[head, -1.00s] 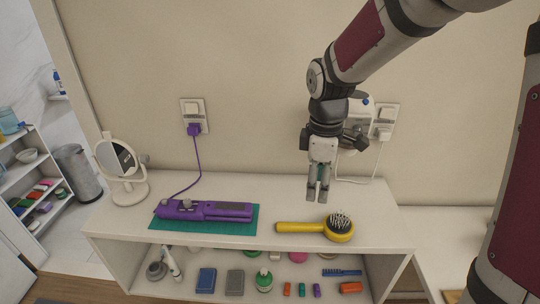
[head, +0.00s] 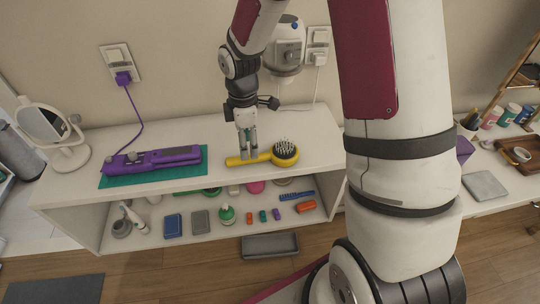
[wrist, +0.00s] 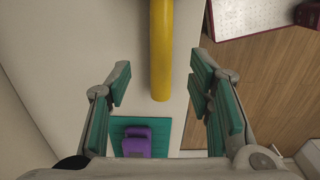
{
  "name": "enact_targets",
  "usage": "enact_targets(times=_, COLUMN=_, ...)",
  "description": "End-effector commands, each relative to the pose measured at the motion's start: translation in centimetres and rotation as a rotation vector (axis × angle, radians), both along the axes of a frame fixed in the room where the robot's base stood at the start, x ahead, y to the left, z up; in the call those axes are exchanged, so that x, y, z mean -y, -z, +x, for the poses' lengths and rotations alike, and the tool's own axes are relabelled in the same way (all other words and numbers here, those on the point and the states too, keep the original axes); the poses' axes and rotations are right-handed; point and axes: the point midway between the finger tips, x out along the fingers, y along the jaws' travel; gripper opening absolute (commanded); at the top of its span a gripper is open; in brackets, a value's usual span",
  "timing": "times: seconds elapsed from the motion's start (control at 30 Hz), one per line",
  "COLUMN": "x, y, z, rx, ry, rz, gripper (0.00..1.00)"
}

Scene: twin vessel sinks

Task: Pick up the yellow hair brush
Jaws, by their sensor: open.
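The yellow hair brush (head: 267,156) lies on the white shelf top, its bristled round head to the right and facing up, its handle to the left. My gripper (head: 247,156) points down over the handle in the head view, close to it. In the wrist view the yellow handle (wrist: 161,50) runs down between the two open fingers (wrist: 161,90), with a gap on both sides. The fingers have green pads and hold nothing. The brush head is out of the wrist view. Whether the fingertips reach down to handle level is hard to tell.
A purple hair straightener (head: 152,160) lies on a green mat (head: 115,181) to the left. A round white mirror (head: 45,128) stands further left. Small items fill the lower shelf (head: 150,241). A wall-mounted appliance (head: 287,55) hangs behind my gripper.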

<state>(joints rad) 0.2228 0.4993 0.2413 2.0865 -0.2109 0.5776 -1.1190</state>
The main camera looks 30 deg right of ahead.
Motion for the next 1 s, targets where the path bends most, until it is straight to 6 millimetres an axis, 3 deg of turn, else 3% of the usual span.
enact_targets(times=0.3, x=-0.3, y=4.1, z=-0.2, rx=-0.003, ry=0.000, rz=0.000, gripper=0.47)
enact_targets(times=0.63, x=-0.2, y=4.8, z=0.0, rx=0.000, ry=0.000, rz=0.000, gripper=0.47)
enact_targets(times=0.87, x=-0.2, y=4.8, z=0.0, rx=0.000, ry=0.000, rz=0.000, gripper=0.00)
enact_targets(times=1.0, x=-0.2, y=4.7, z=0.0, rx=0.000, ry=0.000, rz=0.000, gripper=0.00)
